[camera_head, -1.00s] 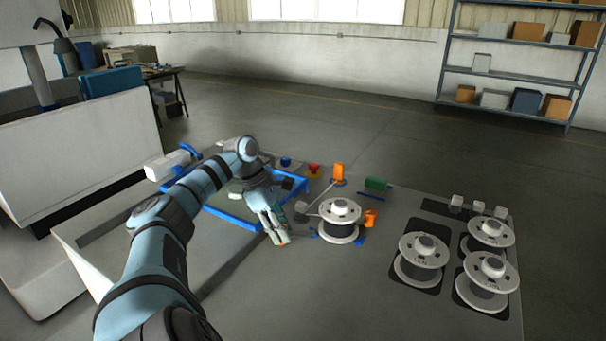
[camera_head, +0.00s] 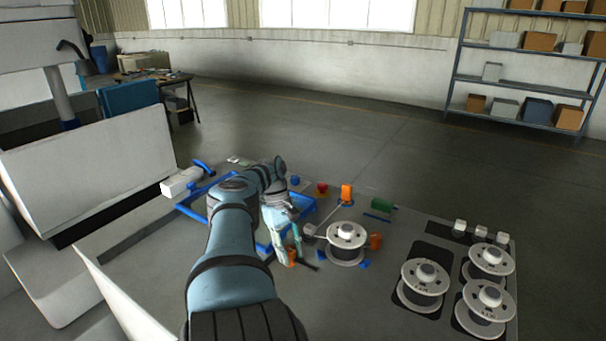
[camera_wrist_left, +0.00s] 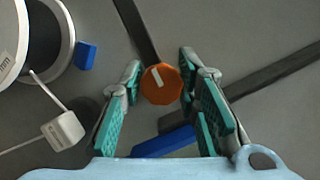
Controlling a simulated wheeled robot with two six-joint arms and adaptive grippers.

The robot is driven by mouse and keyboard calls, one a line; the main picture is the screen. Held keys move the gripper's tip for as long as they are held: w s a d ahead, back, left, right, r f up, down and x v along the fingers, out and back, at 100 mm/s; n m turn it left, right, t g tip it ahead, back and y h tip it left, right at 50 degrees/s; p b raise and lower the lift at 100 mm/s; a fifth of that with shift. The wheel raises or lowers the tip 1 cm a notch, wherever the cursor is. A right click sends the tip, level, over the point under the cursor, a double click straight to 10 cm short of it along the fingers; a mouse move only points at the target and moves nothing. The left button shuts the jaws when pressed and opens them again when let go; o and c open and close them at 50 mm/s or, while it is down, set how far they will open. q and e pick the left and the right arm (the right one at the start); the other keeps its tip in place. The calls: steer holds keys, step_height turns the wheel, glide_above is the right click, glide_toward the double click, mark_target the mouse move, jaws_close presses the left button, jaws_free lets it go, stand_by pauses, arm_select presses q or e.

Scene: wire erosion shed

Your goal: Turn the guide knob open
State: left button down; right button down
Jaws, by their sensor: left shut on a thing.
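The guide knob is an orange, many-sided knob (camera_wrist_left: 161,84) with a slanted white mark on its top, seen in the left wrist view. It sits by a dark bar. My left gripper (camera_wrist_left: 159,88) has its teal-padded fingers on either side of the knob and is shut on it. In the head view the left gripper (camera_head: 293,252) points down at the table, left of the front spool, with a bit of the orange knob showing between its fingers. My right gripper is not in view.
A white wire spool (camera_head: 346,236) stands close right of the gripper. Three more spools stand farther right, one being the near spool (camera_head: 424,280). A blue frame (camera_head: 195,212) lies behind my arm. A white block (camera_wrist_left: 62,130) is left of the fingers.

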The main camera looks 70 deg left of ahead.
arm_select(q)
steer(key=shift+d+f, duration=0.1)
steer(key=shift+f, duration=0.05)
stand_by(0.3)
steer(key=c, duration=1.3)
jaws_free()
steer(key=shift+o, duration=0.3)
